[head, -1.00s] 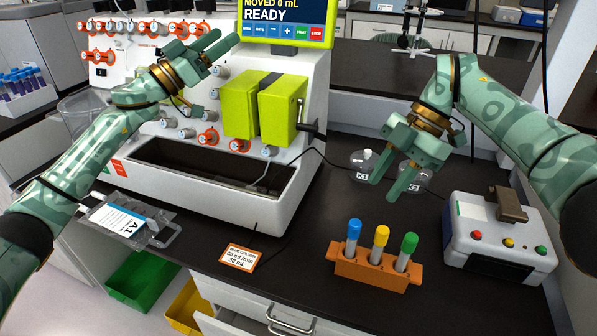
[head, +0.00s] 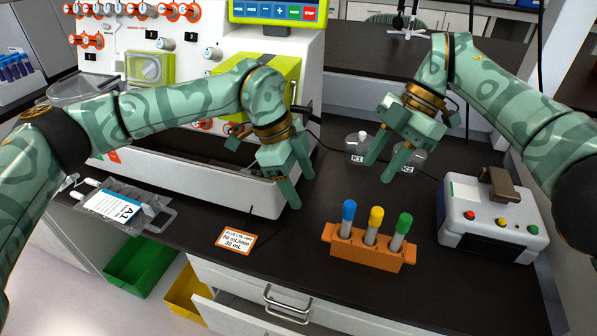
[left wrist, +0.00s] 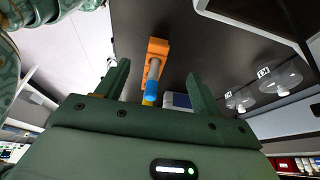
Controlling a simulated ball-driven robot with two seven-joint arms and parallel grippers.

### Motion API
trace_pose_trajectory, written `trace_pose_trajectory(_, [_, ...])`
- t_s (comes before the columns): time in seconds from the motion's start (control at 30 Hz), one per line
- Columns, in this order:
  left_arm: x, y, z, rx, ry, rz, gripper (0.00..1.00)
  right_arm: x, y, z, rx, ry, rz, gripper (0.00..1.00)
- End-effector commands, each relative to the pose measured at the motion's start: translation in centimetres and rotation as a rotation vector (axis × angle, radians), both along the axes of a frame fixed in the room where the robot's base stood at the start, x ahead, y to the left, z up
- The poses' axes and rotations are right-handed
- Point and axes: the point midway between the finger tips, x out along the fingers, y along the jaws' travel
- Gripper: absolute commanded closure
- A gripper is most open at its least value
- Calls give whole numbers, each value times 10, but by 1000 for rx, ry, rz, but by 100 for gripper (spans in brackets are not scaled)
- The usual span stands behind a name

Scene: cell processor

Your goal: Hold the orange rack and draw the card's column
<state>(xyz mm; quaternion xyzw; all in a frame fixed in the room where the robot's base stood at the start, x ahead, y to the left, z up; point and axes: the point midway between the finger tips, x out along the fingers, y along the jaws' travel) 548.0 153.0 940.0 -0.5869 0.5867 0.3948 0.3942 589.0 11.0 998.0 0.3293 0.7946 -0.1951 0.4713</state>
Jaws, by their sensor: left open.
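The orange rack (head: 368,256) stands on the dark bench, holding three upright tubes capped blue (head: 348,210), yellow (head: 375,216) and green (head: 403,223). The orange-edged card (head: 236,241) lies left of the rack and reads "BLUE COLUMN 60 mL/min 30 mL". My left gripper (head: 302,192) is open and empty, above the bench, left of and behind the rack. In the left wrist view the rack (left wrist: 157,47) and the blue cap (left wrist: 151,88) show between the open fingers (left wrist: 157,68). My right gripper (head: 378,171) is open and empty, behind and above the tubes.
Bottles K1 (head: 356,148) and K2 (head: 411,160) stand behind the rack. A white box with coloured buttons (head: 490,222) stands right. The large white machine (head: 240,195) fills the back left. A bag marked A1 (head: 120,207) lies at left. A drawer below is partly open.

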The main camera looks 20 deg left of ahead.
Motion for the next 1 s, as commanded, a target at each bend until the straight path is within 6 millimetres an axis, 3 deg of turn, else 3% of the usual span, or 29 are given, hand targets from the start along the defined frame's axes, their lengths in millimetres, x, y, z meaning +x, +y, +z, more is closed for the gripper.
trace_pose_trajectory(0.4, [-1,-38,-88,-4,4,-2,33,0,0,0,0,0,0,64])
trace_pose_trajectory(0.6, [-1,-51,-121,-4,3,-1,33,0,0,0,0,0,0,64])
trace_pose_trajectory(0.8, [0,-57,-136,-5,1,0,33,0,0,0,0,0,0,64])
trace_pose_trajectory(1.0, [0,-58,-137,-5,0,-1,33,0,0,0,0,0,0,64])
